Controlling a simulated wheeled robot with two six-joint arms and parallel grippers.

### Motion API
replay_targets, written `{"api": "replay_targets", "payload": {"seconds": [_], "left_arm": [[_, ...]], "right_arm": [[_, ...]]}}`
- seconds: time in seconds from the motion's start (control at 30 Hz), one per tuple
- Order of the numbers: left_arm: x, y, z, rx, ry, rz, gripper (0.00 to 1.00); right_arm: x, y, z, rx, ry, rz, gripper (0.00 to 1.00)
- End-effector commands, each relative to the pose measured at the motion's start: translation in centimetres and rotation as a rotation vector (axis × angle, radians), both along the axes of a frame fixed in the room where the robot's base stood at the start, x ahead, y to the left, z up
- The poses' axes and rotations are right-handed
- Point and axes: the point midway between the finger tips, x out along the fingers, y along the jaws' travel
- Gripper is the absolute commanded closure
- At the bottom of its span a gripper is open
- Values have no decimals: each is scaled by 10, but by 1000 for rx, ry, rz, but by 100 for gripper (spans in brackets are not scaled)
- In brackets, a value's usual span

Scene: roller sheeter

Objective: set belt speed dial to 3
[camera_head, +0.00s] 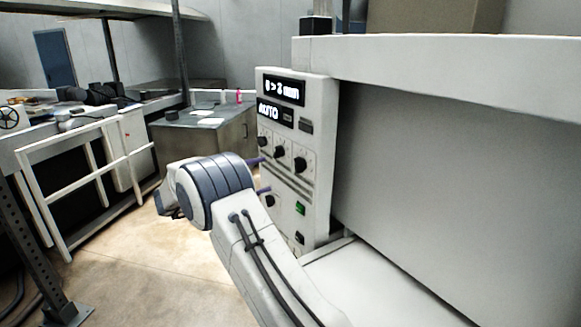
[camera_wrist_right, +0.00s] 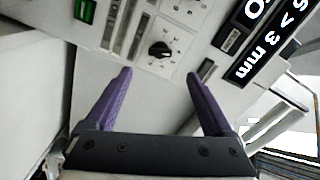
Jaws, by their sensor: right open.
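The sheeter's control panel (camera_head: 318,190) faces left in the head view, with several black dials in a row, among them a middle dial (camera_head: 280,152) and a right dial (camera_head: 300,164). Dial labels are too small to read, so I cannot tell which is belt speed. My right gripper (camera_head: 265,174) is close to the panel, its purple fingers partly hidden behind my wrist. In the wrist view my right gripper (camera_wrist_right: 158,75) is open and empty. One black dial (camera_wrist_right: 160,49) lies ahead between and beyond its fingertips, apparently untouched. My left gripper is not in view.
A lit thickness display (camera_head: 284,90) and an AUTO display (camera_head: 268,110) sit above the dials. A green button (camera_head: 299,208) is below them. The sheeter's white body (camera_head: 450,70) blocks the right. Open floor (camera_head: 135,240) lies left, before a grey cabinet (camera_head: 215,140).

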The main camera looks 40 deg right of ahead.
Motion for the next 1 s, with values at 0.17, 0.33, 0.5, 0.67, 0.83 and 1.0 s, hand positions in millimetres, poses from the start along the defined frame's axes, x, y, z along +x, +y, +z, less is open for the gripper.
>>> {"api": "replay_targets", "payload": {"seconds": [0.17,0.33,0.5,0.67,0.83,1.0], "left_arm": [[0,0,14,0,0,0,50],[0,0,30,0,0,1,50],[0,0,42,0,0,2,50],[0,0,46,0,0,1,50],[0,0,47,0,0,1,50],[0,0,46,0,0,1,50]], "right_arm": [[-4,-25,4,0,2,-10,12],[-6,-58,5,1,2,-8,12],[-8,-85,3,-1,3,-6,12],[-9,-98,2,0,1,-4,12],[-9,-101,0,-1,0,-2,12],[-9,-101,0,-1,0,-2,16]]}}
